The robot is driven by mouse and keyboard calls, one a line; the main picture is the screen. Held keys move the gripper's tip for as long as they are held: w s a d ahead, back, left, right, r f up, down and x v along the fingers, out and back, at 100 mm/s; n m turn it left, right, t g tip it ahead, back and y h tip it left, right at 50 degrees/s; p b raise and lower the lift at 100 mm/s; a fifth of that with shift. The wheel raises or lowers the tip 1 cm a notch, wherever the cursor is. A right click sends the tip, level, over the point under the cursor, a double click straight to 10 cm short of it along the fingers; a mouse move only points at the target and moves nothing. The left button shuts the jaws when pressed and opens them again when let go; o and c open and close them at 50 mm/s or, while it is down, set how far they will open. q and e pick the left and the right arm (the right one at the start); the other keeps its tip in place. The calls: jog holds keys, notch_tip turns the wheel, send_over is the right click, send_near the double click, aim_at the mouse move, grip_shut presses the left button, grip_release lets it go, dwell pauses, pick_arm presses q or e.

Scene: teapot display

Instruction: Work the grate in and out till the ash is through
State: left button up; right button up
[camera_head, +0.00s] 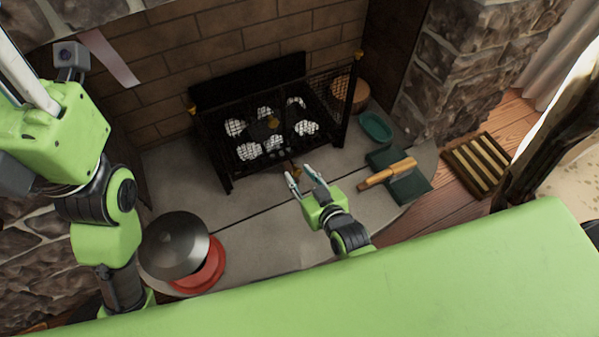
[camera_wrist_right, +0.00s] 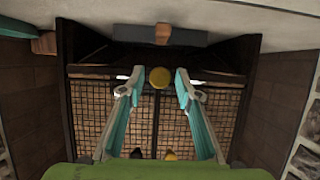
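The black grate basket (camera_head: 228,160) stands on the hearth against the brick back, with a mesh front and several white-grey lumps (camera_head: 266,113) inside. A small brown handle (camera_head: 297,172) shows low at its front. My right gripper (camera_head: 300,174) is open in front of the basket, close to this handle.
A dark round lid (camera_head: 175,245) rests over a red dish (camera_head: 207,272) at the lower left. A wooden-handled tool (camera_head: 387,173) lies on a green pan (camera_head: 408,188) at right, near a green dish (camera_head: 376,127). A slatted rack (camera_head: 474,165) is on the floor. Bare hearth lies between.

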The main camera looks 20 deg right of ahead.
jog(key=shift+r, duration=0.1)
jog(key=v, duration=1.2)
